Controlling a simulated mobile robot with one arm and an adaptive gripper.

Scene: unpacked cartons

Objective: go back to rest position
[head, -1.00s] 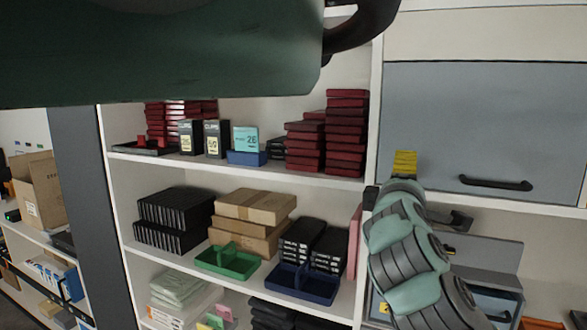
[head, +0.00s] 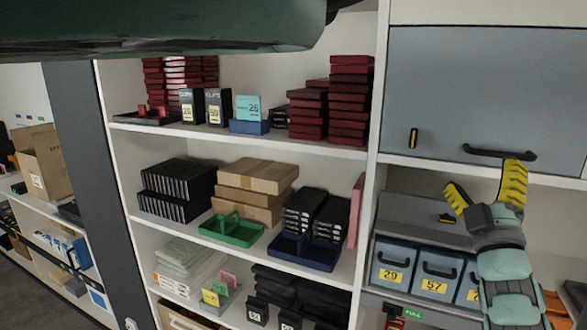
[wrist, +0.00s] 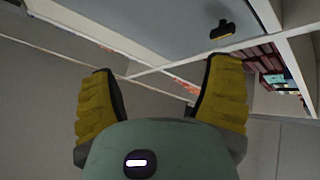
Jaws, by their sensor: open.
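My gripper (head: 487,188) is at the right of the head view, in front of the right-hand cabinet. Its yellow ribbed fingers point up and stand apart with nothing between them. In the wrist view the same two fingers (wrist: 158,95) are spread wide, with only shelf and cabinet surfaces behind them. A grey-blue cabinet door (head: 470,90) with a dark handle (head: 499,153) is behind and above the gripper.
Left of my gripper, shelves hold red boxes (head: 350,100), brown cartons (head: 257,176), a green tray (head: 231,230) and a blue tray (head: 304,252). Numbered grey-blue bins (head: 394,262) stand below the door, partly behind my arm. Dark floor (head: 40,305) shows at lower left.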

